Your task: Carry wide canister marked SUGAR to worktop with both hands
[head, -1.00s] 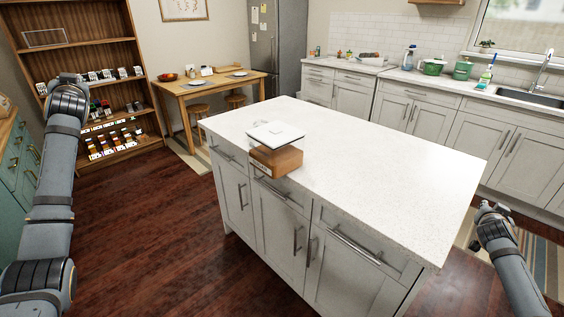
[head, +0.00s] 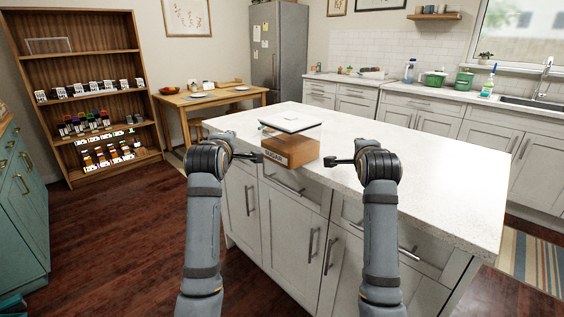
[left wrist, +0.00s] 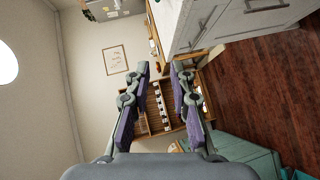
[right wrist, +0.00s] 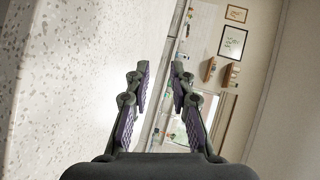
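The wide brown canister (head: 290,152) marked SUGAR stands on the white worktop of the island (head: 420,172), at its near edge. A white square plate with a dark rim (head: 291,124) shows at its top; I cannot tell whether it rests on the canister or behind it. In the head view my left gripper (head: 256,157) is at the canister's left side and my right gripper (head: 332,161) is at its right side, both very close; contact is unclear. In the left wrist view (left wrist: 160,68) and right wrist view (right wrist: 160,67) the fingers are apart with nothing between them.
A wooden shelf unit (head: 90,48) with several rows of jars stands at the left. A teal cabinet (head: 25,205) is at the near left. A wooden table (head: 205,100) and a grey fridge (head: 280,50) are behind. The island top right of the canister is clear.

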